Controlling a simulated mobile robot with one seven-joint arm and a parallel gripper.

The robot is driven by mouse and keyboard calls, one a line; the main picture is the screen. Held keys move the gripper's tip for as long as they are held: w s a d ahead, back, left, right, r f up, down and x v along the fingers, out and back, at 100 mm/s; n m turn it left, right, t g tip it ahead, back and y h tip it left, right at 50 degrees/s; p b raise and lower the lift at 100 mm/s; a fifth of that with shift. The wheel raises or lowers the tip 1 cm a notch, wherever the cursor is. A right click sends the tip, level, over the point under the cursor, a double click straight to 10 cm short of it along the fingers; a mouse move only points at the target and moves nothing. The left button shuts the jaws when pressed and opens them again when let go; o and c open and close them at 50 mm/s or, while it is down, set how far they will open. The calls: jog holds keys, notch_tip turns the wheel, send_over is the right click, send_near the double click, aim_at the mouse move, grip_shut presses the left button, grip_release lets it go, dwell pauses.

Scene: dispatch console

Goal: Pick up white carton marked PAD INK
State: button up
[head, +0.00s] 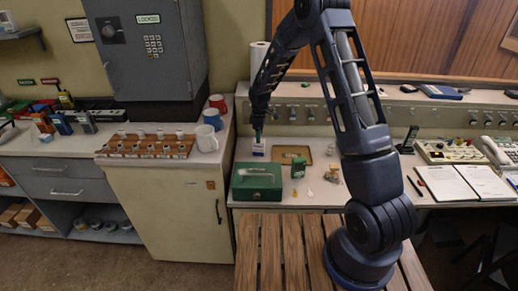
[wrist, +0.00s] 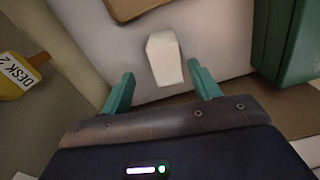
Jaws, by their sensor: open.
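The white carton (head: 258,150) is a small pale block on the console desk, behind the green cash box. In the wrist view the carton (wrist: 164,58) lies just beyond my fingertips, roughly centred between them. No marking on it is readable in either view. My gripper (wrist: 162,82) is open with its two teal fingers apart and nothing held. In the head view my gripper (head: 258,132) reaches down directly above the carton, partly covering it. I cannot tell whether the fingers touch it.
The green cash box (head: 257,182) stands close in front of the carton; its side (wrist: 294,40) fills the wrist view's upper right. A brown tray (head: 291,155) lies to the right. A yellow DESK 2 tag (wrist: 20,72) shows at left. A green container (head: 298,167) is nearby.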

aim_at(259, 147)
jog(key=shift+s+a+f, duration=0.1)
jog(key=shift+s+f, duration=0.1)
jog(key=shift+f, duration=1.75)
jog(key=shift+s+a+f, duration=0.1)
jog(key=shift+s+f, duration=0.1)
jog(key=shift+f, duration=1.75)
jog(key=c, duration=1.1)
jog(key=shift+r, duration=0.1)
